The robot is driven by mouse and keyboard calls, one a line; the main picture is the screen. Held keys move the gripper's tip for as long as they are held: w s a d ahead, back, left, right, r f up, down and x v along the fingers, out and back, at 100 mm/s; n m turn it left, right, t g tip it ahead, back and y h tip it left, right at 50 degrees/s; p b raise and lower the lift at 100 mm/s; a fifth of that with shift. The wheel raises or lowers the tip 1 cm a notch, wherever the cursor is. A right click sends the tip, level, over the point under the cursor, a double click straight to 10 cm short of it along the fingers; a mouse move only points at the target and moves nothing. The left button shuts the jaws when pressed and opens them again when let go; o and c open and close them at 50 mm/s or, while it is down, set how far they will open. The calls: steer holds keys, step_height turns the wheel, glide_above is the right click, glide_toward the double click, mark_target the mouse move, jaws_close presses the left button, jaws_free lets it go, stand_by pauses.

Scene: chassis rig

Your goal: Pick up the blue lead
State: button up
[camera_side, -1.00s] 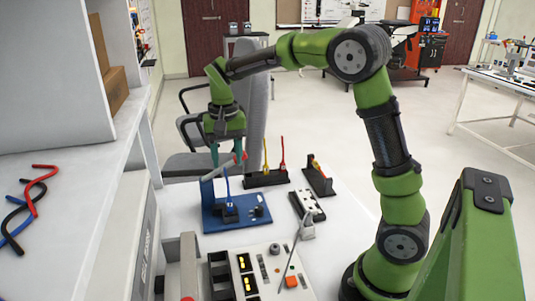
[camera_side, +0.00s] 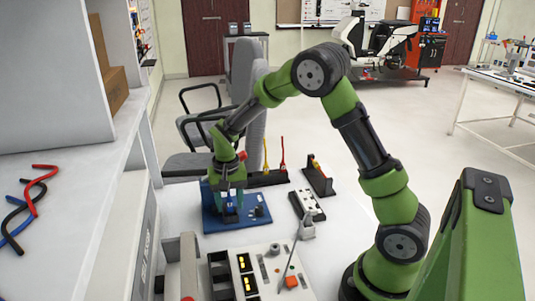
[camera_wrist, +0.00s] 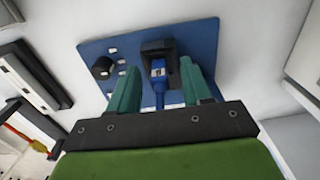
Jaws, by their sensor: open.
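The blue lead (camera_wrist: 159,72) shows in the wrist view, its plug end seated in a black socket block (camera_wrist: 158,46) on a blue plate (camera_wrist: 93,48). In the side view the blue plate (camera_side: 238,222) lies on the white table. My gripper (camera_wrist: 160,88) is open, with one teal finger on each side of the blue lead. No contact between the fingers and the lead can be made out. In the side view my gripper (camera_side: 230,207) is low over the plate and partly hides the lead.
A black holder (camera_side: 268,179) with red and yellow leads stands behind the plate. Another black holder (camera_side: 319,180) and a small panel (camera_side: 304,205) stand to its right. A control panel (camera_side: 262,272) is in front.

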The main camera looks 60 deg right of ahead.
steer(key=shift+c, duration=0.5)
jaws_close()
